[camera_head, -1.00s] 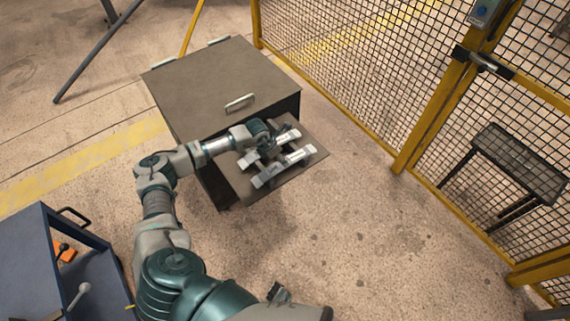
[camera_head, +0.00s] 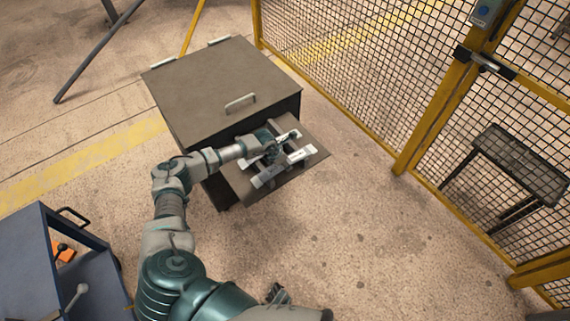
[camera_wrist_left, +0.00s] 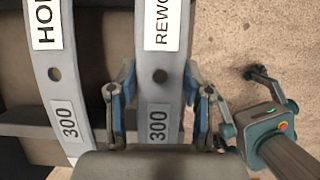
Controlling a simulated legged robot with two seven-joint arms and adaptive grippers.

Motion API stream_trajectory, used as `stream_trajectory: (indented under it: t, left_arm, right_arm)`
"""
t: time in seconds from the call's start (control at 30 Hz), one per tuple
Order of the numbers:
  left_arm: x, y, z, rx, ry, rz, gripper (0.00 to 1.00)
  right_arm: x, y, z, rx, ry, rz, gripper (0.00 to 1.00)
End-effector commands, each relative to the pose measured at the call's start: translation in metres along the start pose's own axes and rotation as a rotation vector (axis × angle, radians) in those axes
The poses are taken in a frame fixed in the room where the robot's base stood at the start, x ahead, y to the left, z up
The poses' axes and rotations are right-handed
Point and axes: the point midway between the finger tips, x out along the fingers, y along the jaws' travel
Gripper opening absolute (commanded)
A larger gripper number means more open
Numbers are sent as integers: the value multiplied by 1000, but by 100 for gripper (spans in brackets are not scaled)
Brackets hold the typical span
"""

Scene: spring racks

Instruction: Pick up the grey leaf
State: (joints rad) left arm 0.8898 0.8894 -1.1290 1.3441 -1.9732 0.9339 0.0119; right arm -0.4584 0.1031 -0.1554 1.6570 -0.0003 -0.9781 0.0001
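Two curved leaves lie side by side on a rack on the pulled-out shelf. In the left wrist view, one grey leaf (camera_wrist_left: 159,78) carries a label starting "REWO" and the number 300. A lighter grey leaf (camera_wrist_left: 60,90) to its left carries a label starting "HO" and 300. My left gripper (camera_wrist_left: 160,100) is open, its blue-sided fingers on either side of the "REWO" leaf with gaps beside it. In the head view my left gripper (camera_head: 272,147) is over the rack and partly hides the leaves. My right gripper (camera_head: 277,294) is low in the head view, apart from the rack, its fingers spread.
The shelf (camera_head: 313,160) sticks out from a dark cabinet (camera_head: 220,80). A yellow mesh fence (camera_head: 350,80) stands behind and to the right. A blue cart (camera_head: 30,240) is at lower left. The floor in front of the shelf is clear.

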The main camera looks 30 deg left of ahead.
Motion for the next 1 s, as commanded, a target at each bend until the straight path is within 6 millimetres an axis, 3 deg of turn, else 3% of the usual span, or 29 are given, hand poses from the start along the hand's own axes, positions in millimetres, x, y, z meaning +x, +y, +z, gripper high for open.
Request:
stream_trajectory:
  t: [0.03,0.13,0.57,0.93,1.0]
  left_arm:
    - [0,0,0,0,1,1,24]
    - [0,1,-1,-1,1,1,0]
    - [-4,1,2,0,-3,1,0]
    - [-36,0,16,1,-6,3,0]
    - [-33,10,19,-4,-4,4,0]
  right_arm:
    - [0,0,0,0,0,0,0]
    - [1,0,0,0,0,0,0]
    - [1,0,-1,0,2,0,0]
    - [7,0,6,0,-5,0,0]
    - [8,-1,2,0,-1,-2,0]
